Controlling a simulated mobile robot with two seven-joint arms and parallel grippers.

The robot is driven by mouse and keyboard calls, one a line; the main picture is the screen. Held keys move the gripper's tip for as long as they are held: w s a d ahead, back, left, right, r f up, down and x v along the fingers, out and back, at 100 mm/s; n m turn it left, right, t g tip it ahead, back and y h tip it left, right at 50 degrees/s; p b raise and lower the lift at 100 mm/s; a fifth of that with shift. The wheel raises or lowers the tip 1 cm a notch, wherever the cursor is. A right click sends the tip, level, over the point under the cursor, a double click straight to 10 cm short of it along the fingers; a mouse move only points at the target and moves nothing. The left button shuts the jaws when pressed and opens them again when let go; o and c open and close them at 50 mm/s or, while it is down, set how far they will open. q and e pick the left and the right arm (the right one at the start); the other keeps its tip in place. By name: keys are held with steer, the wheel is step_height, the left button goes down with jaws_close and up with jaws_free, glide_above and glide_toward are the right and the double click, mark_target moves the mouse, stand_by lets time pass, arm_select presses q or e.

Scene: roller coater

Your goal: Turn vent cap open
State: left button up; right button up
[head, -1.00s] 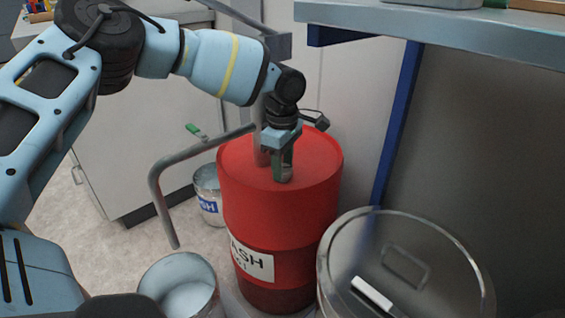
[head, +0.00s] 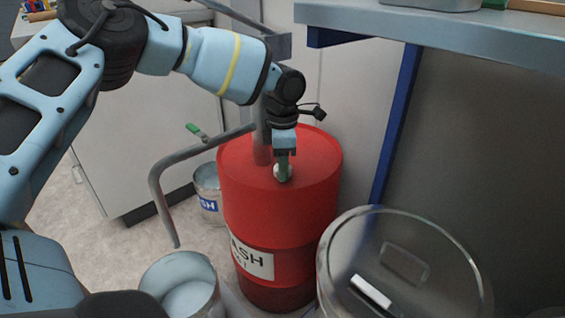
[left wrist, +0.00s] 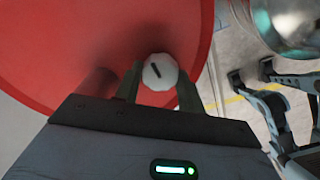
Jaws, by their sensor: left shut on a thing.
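A red drum (head: 318,165) stands upright in the middle of the head view. The vent cap (left wrist: 160,72) is a small round white cap with a dark slot on the drum's top; it also shows partly in the head view (head: 277,172). My left gripper (head: 283,177) points down onto the drum top. In the left wrist view, its two fingers (left wrist: 158,88) stand on either side of the cap, shut on it. The slot runs at a slant in that view.
A bent grey pipe (head: 160,185) rises at the drum's left, above an open bucket (head: 180,275). A round container with a clear lid (head: 430,265) stands at the right. A shelf (head: 440,30) with a blue post overhangs the back right. Another bucket (head: 207,190) stands behind.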

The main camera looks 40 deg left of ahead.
stand_by(0.3)
arm_select(q)
steer(key=o, duration=1)
steer(key=shift+r, duration=0.1)
step_height(320, 180, up, 8)
steer(key=shift+f+p, duration=0.1)
steer(key=shift+p, duration=0.95)
steer(key=shift+f, duration=0.1)
